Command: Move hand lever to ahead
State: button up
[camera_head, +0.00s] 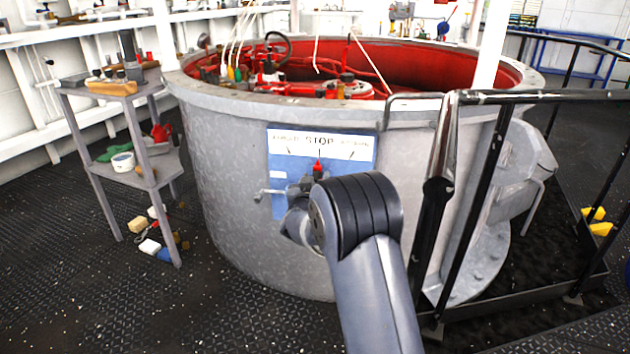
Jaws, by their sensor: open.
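A blue panel (362,166) with a white label strip is fixed to the side of the large grey drum. The strip reads STOP in the middle; the smaller words on each side are too blurred to read surely. A red pointer tip (318,166) stands upright below STOP. A metal piece (266,194), which looks like part of the hand lever, sticks out at the panel's lower left. My gripper (292,204) is in front of the lower panel, mostly hidden behind my wrist. It is open; whether it touches the lever cannot be told.
A black railing (500,97) stands close to the right of my arm. The grey drum (215,190) has a red interior with fittings. A grey shelf stand (152,186) with tools is at left. The dark deck (100,300) at front left is clear.

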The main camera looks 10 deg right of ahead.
grip_shut()
dwell(0.3)
jog(key=shift+r, duration=0.1)
jog(key=shift+w+a+r+p, duration=0.1)
jog(key=shift+a+p, duration=0.2)
jog(key=shift+p, duration=0.35)
jog(key=w+a+f+n+p, duration=0.2)
jog(key=a+n+p, duration=0.3)
jog(key=a+p, duration=0.1)
jog(key=shift+w+a+p, duration=0.2)
jog(key=shift+a+p, duration=0.1)
jog(key=shift+p, duration=0.4)
grip_release()
